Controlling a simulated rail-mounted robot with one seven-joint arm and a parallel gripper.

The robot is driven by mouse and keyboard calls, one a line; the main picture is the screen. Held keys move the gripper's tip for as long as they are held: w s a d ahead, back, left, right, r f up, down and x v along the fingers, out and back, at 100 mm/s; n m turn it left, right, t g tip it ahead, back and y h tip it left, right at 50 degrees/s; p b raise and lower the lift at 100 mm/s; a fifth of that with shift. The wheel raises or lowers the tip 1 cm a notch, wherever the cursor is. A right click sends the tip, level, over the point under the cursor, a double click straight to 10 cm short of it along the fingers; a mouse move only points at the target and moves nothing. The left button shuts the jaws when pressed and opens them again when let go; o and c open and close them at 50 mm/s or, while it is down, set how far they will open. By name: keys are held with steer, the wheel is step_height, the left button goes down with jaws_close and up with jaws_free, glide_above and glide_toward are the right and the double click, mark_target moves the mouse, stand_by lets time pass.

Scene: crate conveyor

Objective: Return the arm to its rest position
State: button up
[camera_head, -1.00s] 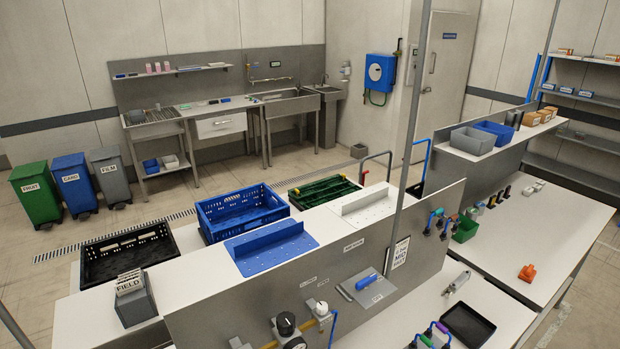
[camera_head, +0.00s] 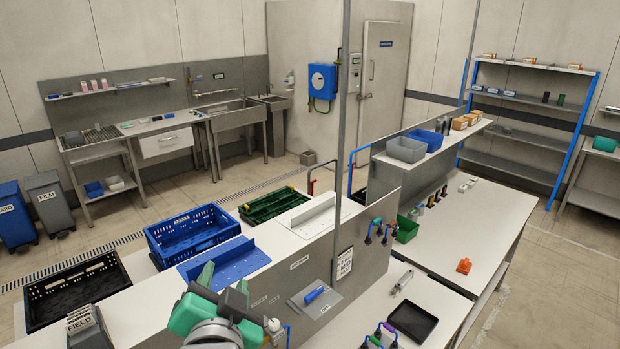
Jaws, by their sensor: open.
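My gripper (camera_head: 224,283) shows at the bottom of the head view, left of centre, with green and grey parts. Its two fingers point up and away and stand apart, with nothing seen between them. It appears in front of the near counter (camera_head: 150,300) and the grey panel, below the blue perforated plate (camera_head: 225,262). Most of the arm behind it is cut off by the lower edge.
Black (camera_head: 75,291), blue (camera_head: 192,232) and green (camera_head: 270,205) crates stand beyond the counter. A grey FIELD holder (camera_head: 88,328) stands at the lower left. A thin upright post (camera_head: 340,130) rises near the middle. The right worktop (camera_head: 460,225) has free room.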

steer(key=s+d+r+n+t+h+p, duration=0.1)
steer(key=s+d+r+t, duration=0.2)
steer(key=s+d+r, duration=0.2)
steer(key=s+d+r+n+t+h+p, duration=0.1)
steer(key=s+d+r, duration=0.5)
steer(key=r, duration=0.6)
steer(key=s+d+r+n+t+h+p, duration=0.1)
steer(key=s+d+r+n+t, duration=0.2)
steer(key=r, duration=0.6)
steer(key=s+d+t, duration=0.2)
steer(key=shift+s+d+h, duration=0.15)
steer(key=shift+s+h, duration=0.15)
